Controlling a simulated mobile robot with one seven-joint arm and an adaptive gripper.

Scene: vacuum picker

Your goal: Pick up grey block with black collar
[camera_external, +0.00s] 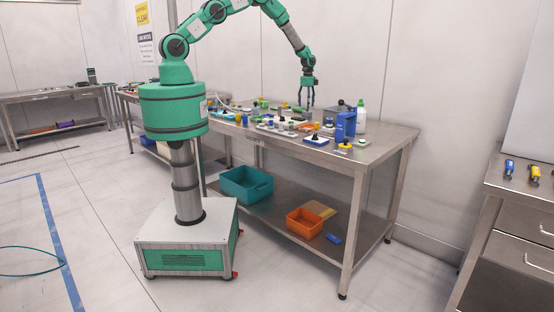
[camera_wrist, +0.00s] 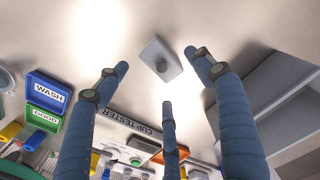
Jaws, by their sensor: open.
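My gripper (camera_external: 307,103) hangs above the back of the workbench, fingers pointing down. Its blue fingers are spread and empty. In the wrist view the block shows between and beyond the fingertips, with no contact visible. I cannot pick the block out in the external view.
A blue WASH tray (camera_wrist: 48,88) and a green GOOD tray (camera_wrist: 42,118) lie at left in the wrist view. A CUP TESTER label (camera_wrist: 132,123) and several small parts are below. A grey fixture (camera_wrist: 285,85) is at right. The workbench (camera_external: 385,145) holds a blue stand (camera_external: 345,125).

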